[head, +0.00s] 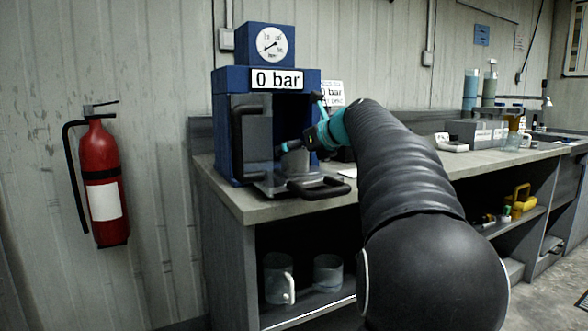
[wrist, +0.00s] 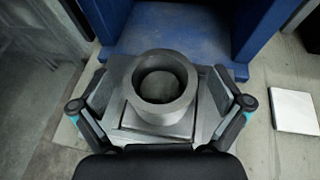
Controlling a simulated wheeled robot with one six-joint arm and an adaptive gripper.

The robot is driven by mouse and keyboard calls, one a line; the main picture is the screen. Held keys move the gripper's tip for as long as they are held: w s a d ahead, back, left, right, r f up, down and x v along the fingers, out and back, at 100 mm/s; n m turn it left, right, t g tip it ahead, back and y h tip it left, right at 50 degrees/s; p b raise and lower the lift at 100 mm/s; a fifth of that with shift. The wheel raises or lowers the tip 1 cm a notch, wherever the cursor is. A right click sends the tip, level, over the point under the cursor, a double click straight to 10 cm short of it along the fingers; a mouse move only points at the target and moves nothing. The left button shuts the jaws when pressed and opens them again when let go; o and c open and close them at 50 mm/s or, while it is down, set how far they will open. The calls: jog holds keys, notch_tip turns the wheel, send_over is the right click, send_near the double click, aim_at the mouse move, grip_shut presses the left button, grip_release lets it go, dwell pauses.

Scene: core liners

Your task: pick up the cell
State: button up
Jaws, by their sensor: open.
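The cell (wrist: 163,112) is a grey, thick-walled metal cylinder with an open top. It stands upright on a square metal plate (wrist: 125,135) in front of the blue press. My gripper (wrist: 161,92) is open, with one finger on each side of the cell and a visible gap on both sides. In the head view, the cell (head: 294,163) shows partly behind my gripper (head: 288,147), at the front of the press. The lower part of the cell is hard to see there.
The blue press (head: 228,130) stands on the grey bench (head: 258,211), its gauge display reading 0 bar. Its door with a black handle stands at the left of the opening. Another black handle (head: 320,188) is at the plate's front. A white card (wrist: 295,110) lies to the right.

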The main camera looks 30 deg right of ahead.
jog(key=shift+w+a+f, duration=0.1)
jog(key=shift+w, duration=0.3)
jog(key=c, duration=1.8)
jog(key=shift+r, duration=0.2)
jog(key=shift+c, duration=0.3)
jog(key=shift+r, duration=0.1)
